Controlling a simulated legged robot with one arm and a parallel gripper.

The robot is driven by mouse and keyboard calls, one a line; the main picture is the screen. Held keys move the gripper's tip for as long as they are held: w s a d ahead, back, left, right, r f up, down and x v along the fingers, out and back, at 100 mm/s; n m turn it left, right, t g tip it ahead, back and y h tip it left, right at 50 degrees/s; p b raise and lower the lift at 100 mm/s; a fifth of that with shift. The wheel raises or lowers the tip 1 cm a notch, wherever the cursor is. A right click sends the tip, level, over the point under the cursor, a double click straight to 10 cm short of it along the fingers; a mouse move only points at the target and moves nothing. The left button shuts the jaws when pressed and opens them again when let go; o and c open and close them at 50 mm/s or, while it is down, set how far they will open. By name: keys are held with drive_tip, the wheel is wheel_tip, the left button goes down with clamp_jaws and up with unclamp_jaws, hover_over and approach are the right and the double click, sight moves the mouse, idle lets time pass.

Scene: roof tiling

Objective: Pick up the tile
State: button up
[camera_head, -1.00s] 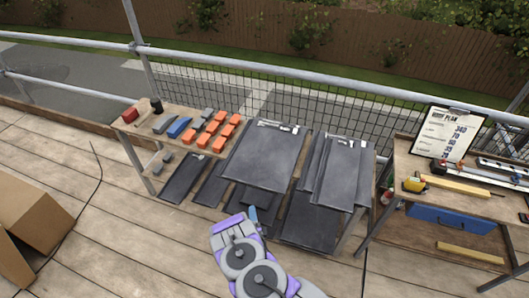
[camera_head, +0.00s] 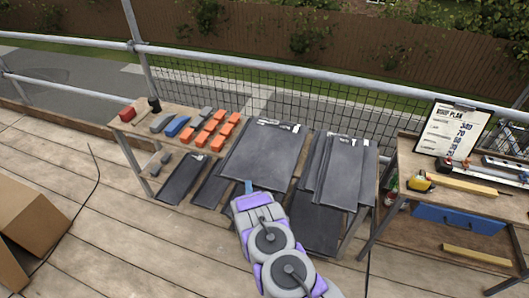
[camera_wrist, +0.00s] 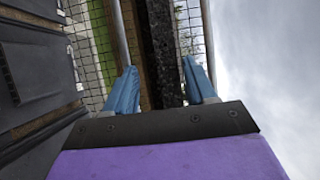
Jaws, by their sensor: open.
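A large dark grey tile (camera_head: 265,155) lies on the rack's top, left of centre in the head view, its near edge sticking out over the front. More dark tiles (camera_head: 343,172) lie overlapping to its right. My gripper (camera_head: 249,187) is at the front edge of the large tile. In the wrist view my gripper (camera_wrist: 162,88) is open, with its two blue fingers apart. A dark speckled strip (camera_wrist: 163,45), seemingly a tile's edge, shows in the gap between them. I cannot tell whether either finger touches it.
Lower tiles (camera_head: 315,226) lie beneath on the shelf. Orange blocks (camera_head: 217,128) and tools lie on the table at left. A workbench (camera_head: 480,204) with a roof plan clipboard (camera_head: 452,129) stands at right. A cardboard box (camera_head: 36,222) is at far left.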

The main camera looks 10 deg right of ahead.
drive_tip(key=shift+w+d+r+b, duration=0.1)
drive_tip(key=shift+w+r+b, duration=0.1)
drive_tip(key=shift+w, duration=0.7)
drive_tip(key=shift+w+r+b, duration=0.1)
drive_tip(key=shift+w+b, duration=0.1)
drive_tip(key=shift+w, duration=0.7)
drive_tip(key=shift+w+d+r+b, duration=0.1)
drive_tip(key=shift+w+r+b, duration=0.1)
drive_tip(key=shift+w, duration=0.7)
drive_tip(key=shift+c, duration=0.4)
drive_tip(key=c, duration=0.9)
drive_tip(key=shift+s, duration=0.1)
clamp_jaws()
drive_tip(key=shift+f, duration=0.15)
